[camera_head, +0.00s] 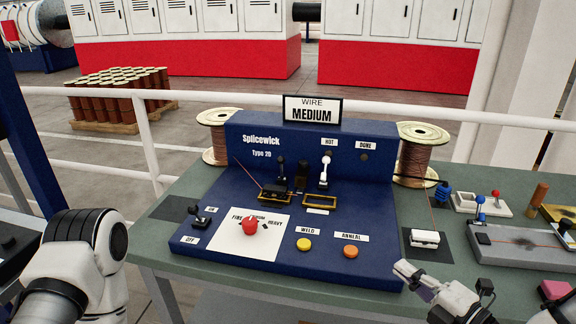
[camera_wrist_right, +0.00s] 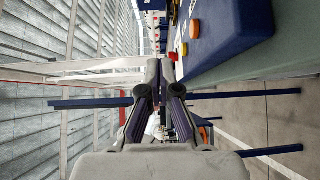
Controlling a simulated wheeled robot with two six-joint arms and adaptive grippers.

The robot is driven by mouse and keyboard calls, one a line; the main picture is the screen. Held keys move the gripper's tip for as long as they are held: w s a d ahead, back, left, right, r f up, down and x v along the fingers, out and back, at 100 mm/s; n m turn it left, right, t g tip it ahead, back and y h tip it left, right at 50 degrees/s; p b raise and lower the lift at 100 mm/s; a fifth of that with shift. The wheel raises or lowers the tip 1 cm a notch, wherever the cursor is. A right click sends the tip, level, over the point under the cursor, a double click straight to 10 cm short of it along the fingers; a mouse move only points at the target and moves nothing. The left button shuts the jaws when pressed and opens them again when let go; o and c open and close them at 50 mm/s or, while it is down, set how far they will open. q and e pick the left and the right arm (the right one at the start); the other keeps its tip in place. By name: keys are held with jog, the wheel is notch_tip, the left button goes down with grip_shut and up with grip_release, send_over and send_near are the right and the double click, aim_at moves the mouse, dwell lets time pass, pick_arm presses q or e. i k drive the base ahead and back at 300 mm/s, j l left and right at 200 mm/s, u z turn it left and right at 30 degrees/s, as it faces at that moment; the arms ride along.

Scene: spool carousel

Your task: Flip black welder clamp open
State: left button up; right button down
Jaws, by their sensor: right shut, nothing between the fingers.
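The blue Splicewick welder (camera_head: 215,195) stands on the green bench. My right gripper (camera_head: 408,272) is shut and empty beyond the welder's front right corner, well apart from the black clamp. Its closed fingers also show in the right wrist view (camera_wrist_right: 162,72). My left arm enters at the left, but its gripper is out of view.
The deck holds a red knob (camera_head: 250,225), a yellow button (camera_head: 304,244), an orange button (camera_head: 350,251) and a black on/off switch (camera_head: 202,217). Wire spools (camera_head: 421,155) flank the welder. A grey fixture (camera_head: 520,243) and small parts crowd the bench at right.

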aim_at(281, 160)
jog(key=i+j, duration=0.7)
jog(key=i, duration=0.15)
